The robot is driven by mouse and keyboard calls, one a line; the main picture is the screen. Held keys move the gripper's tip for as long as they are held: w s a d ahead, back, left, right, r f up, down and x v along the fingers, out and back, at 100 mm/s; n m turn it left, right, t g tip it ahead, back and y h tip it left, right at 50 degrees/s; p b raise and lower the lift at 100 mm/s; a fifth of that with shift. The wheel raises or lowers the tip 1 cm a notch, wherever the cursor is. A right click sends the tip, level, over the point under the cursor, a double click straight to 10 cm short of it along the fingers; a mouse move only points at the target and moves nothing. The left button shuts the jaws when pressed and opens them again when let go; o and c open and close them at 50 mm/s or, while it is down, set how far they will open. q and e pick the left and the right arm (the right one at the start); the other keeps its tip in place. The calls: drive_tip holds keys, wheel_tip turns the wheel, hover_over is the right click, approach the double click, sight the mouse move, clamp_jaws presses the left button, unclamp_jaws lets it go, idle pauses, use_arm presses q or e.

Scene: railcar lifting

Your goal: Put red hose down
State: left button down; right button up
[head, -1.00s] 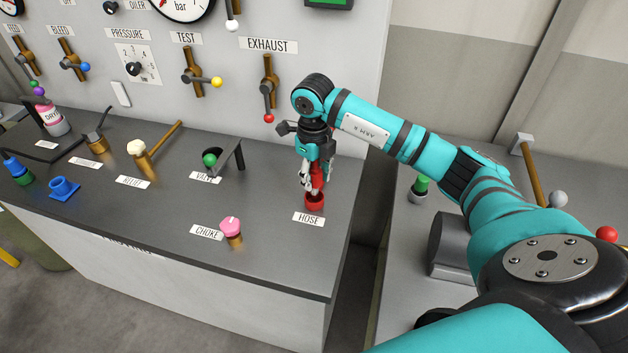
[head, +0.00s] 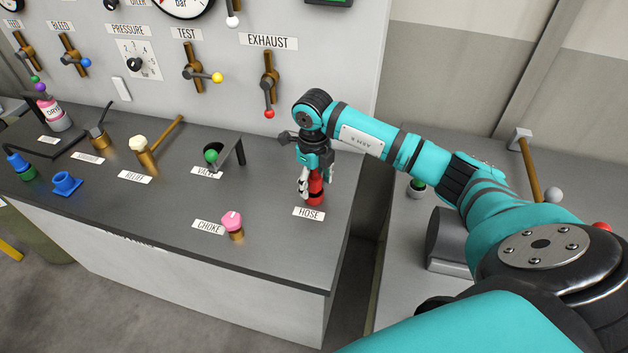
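The red hose (head: 316,187) is upright at the right end of the dark bench top, just behind the HOSE label (head: 309,213). Its lower end meets the red fitting there, and I cannot see a gap between them. My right gripper (head: 314,182) points straight down with its fingers around the hose's upper part. It looks shut on the hose, though the fingers are small and partly hide it. My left gripper is not in view.
The pink CHOKE knob (head: 232,221) stands to the left of the hose. The green-knobbed VALVE bracket (head: 233,152) is behind it. The EXHAUST lever (head: 269,88) hangs on the panel behind. A gap separates this bench from the grey surface at right.

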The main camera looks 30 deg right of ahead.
drive_tip(key=shift+r, duration=0.1)
drive_tip(key=shift+r, duration=0.2)
wheel_tip(320, 180, up, 10)
drive_tip(key=b, duration=0.3)
drive_tip(key=shift+r, duration=0.9)
